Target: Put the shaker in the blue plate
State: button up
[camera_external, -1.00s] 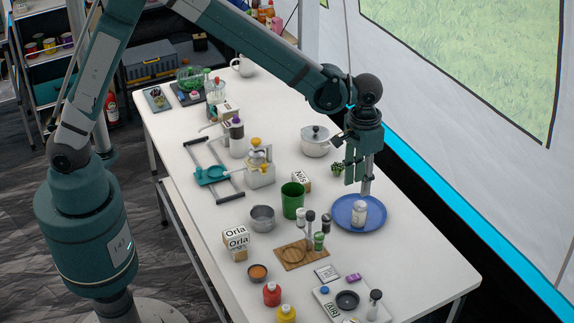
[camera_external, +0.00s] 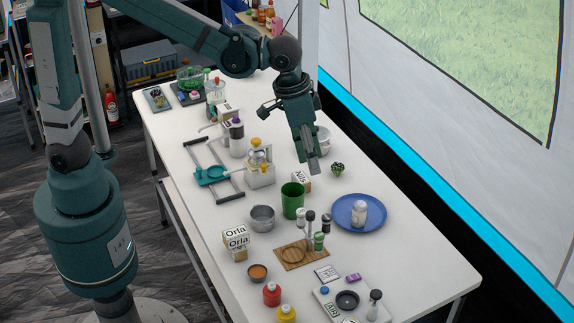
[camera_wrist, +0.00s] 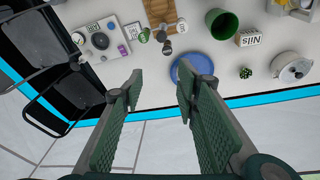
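The shaker, seemingly the white jar (camera_external: 359,212), stands upright on the blue plate (camera_external: 372,226), right of its middle as far as I can tell near the center. The blue plate lies flat at the table's right edge. In the wrist view part of the plate (camera_wrist: 177,74) shows beyond my fingers; the jar cannot be made out there. My gripper (camera_external: 312,163) is raised over the table, up and left of the plate in the external view and apart from the jar. In the wrist view its two fingers (camera_wrist: 158,90) are spread with nothing between them.
A green cup (camera_external: 293,201), a labelled box (camera_external: 302,178) and a small plant (camera_external: 338,168) stand near the plate. A pot (camera_external: 322,142) is behind my gripper. Small shakers (camera_external: 319,240) stand by a wooden board (camera_external: 292,256). The tent wall runs along the right.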

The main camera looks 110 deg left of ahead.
jog(key=s+d+r+m+t, duration=0.1)
jog(key=s+d+m, duration=0.1)
jog(key=s+d, duration=0.3)
jog(key=s+d+r+m+t, duration=0.1)
jog(key=s+d, duration=0.4)
jog(key=s, duration=0.7)
jog(key=s+d+m+t, duration=0.2)
jog(key=s+d, duration=0.3)
jog(key=s, duration=0.4)
jog(key=shift+s+r+m+t+h, duration=0.25)
jog(key=shift+r+m+t+h, duration=0.05)
jog(key=shift+r, duration=0.1)
